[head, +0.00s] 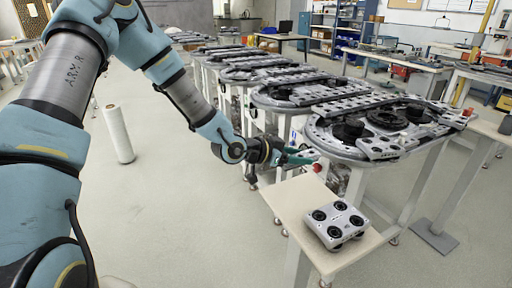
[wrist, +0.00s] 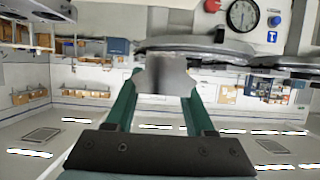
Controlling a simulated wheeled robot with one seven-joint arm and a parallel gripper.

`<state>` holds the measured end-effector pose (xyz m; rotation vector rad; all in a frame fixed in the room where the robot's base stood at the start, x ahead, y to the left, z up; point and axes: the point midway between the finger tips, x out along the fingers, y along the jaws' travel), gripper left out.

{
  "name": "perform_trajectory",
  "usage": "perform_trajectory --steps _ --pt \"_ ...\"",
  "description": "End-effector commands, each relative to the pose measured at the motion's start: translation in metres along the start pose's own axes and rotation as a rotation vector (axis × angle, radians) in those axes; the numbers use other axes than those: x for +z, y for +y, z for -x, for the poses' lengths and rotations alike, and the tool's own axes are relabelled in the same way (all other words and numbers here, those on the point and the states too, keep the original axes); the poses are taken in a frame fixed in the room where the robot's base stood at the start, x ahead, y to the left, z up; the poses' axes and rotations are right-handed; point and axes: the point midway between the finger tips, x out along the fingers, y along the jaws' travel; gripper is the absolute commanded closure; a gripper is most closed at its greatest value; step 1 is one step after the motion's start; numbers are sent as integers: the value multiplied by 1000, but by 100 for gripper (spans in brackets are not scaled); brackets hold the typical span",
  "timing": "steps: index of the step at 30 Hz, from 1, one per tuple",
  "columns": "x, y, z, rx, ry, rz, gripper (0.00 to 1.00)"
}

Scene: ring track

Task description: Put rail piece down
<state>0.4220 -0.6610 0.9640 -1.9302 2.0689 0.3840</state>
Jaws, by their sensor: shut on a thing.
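My gripper (head: 300,156) is at the end of my outstretched arm, in front of the nearest ring track (head: 345,148) and above the far edge of the small pale table (head: 295,200). In the wrist view the green fingers of my gripper (wrist: 163,92) are shut on a grey metal piece, the rail piece (wrist: 165,72), held between the tips. The rail piece is hard to make out in the head view. I cannot tell whether it touches the track.
A grey block with several black wheels (head: 336,224) sits on the small table. More ring tracks (head: 285,92) stand in a row behind. A white roll (head: 118,134) stands on the floor at left. The table's left part is clear.

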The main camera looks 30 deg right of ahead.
Motion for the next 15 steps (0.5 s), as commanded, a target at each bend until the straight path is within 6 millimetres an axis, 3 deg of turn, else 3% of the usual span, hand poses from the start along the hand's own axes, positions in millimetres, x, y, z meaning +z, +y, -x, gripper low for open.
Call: perform_trajectory --steps 8,11,15 --pt "2 -7 5 -27 1 12 100" --pt "15 -23 14 -85 1 34 100" --pt "46 -58 37 -221 -1 90 100"
